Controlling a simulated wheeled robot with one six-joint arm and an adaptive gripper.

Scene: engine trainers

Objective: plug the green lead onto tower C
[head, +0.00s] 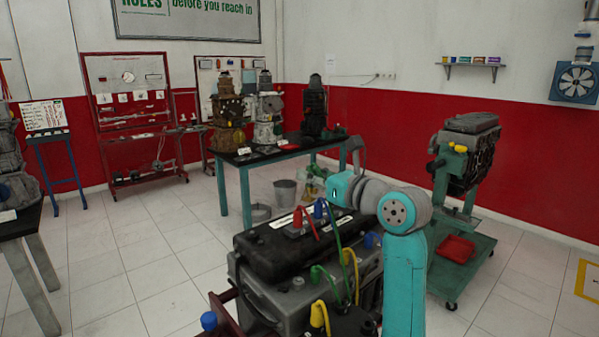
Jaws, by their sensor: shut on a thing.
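A green boot (316,271) with a green cable shows at the front of the grey and black engine block (305,289), below the black cover. Another green cable (337,237) runs down from beside the blue boot. A small grey coil unit (290,229) sits on the black cover, with a red boot (297,217) and a blue boot (318,209) standing upright at it. Tower letters cannot be read, so I cannot tell which is tower C. My teal and grey arm reaches over the right side of the engine. Its gripper cannot be made out.
A yellow boot (319,315) and a yellow cable (352,268) stand at the engine's front right. Behind it are a table (262,158) with several engine parts and a grey bucket (285,192). Another engine stand (462,240) is at right.

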